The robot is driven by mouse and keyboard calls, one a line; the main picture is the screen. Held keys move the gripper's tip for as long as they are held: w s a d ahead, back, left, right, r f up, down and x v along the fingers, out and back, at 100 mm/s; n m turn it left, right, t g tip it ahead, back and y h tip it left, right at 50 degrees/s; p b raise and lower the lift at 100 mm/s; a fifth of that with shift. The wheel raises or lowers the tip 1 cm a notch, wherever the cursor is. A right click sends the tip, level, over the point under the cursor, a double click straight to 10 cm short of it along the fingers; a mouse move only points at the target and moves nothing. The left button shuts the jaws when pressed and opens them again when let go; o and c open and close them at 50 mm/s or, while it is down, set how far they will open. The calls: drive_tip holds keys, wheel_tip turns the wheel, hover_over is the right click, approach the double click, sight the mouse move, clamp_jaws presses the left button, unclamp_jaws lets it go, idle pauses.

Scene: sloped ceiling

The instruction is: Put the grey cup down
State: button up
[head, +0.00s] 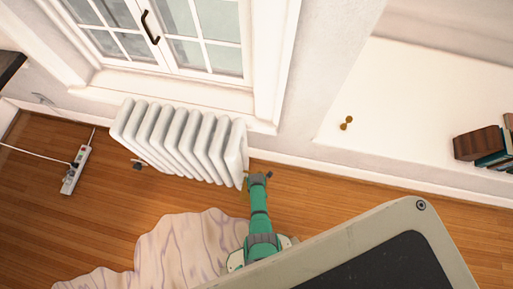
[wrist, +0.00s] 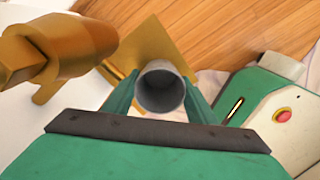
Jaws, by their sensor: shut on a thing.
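The grey cup (wrist: 162,92) is in the wrist view, held between the two green fingers of my gripper (wrist: 161,80). Its round opening faces the camera. A flat gold surface (wrist: 150,48) shows just behind the cup; I cannot tell whether the cup touches it. In the head view my gripper (head: 259,178) is at the end of the green arm, beside the right end of the radiator. The cup cannot be made out in the head view.
A large gold object (wrist: 62,48) is close on the left of the wrist view, near a white surface (wrist: 25,120). The head view shows a white radiator (head: 180,140), a white ledge (head: 400,110) with a small brass object (head: 346,123) and books (head: 490,160), a power strip (head: 76,170) and a rumpled cloth (head: 180,250).

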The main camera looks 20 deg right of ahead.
drive_tip(key=o, duration=1.2)
drive_tip(key=shift+f, duration=0.1)
wheel_tip(320, 180, up, 12)
drive_tip(key=shift+r, duration=0.1)
drive_tip(key=s+a+r+m+t+h, duration=0.1)
drive_tip(key=s+a+r+m+t, duration=0.55)
drive_tip(key=a+r+m, duration=0.3)
drive_tip(key=s+r+m+t, duration=0.2)
drive_tip(key=r+m+t, duration=0.1)
drive_tip(key=r, duration=0.9)
drive_tip(key=s+r+m+t, duration=0.2)
drive_tip(key=r+m+t, duration=0.1)
drive_tip(key=r, duration=1)
drive_tip(key=s+a+r+m+t+y, duration=0.1)
drive_tip(key=s+r+m+t, duration=0.1)
drive_tip(key=r, duration=1.1)
drive_tip(key=shift+s+m+t, duration=0.2)
drive_tip(key=shift+m+t, duration=0.05)
drive_tip(key=shift+m, duration=0.45)
drive_tip(key=shift+s+m+t, duration=0.2)
drive_tip(key=shift+m, duration=0.45)
